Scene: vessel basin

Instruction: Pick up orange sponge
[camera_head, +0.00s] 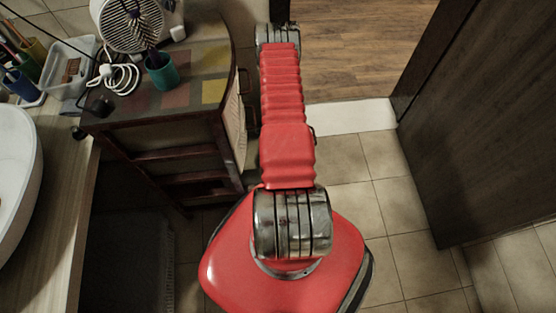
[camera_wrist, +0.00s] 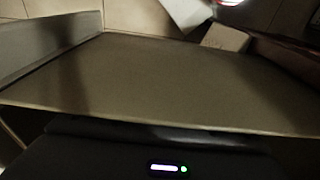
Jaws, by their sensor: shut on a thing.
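I cannot make out an orange sponge for certain in either view. In the wrist view, a dark housing with a small lit indicator, which I take to be part of my gripper (camera_wrist: 165,150), spans the bottom edge. A broad, flat, dull brownish surface (camera_wrist: 165,85) fills the middle just beyond it. I cannot tell whether this is the sponge or something else. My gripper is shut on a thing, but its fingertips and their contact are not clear. In the head view my red arm reaches up the middle, and its far end is hidden.
A dark wooden cabinet (camera_head: 165,135) stands left of my arm, with a fan (camera_head: 132,25), a teal cup (camera_head: 162,72) and a clear tray (camera_head: 68,72) on or beside it. A white basin (camera_head: 18,165) is at far left. A dark door (camera_head: 485,130) stands right; tiled floor (camera_head: 350,160) lies between.

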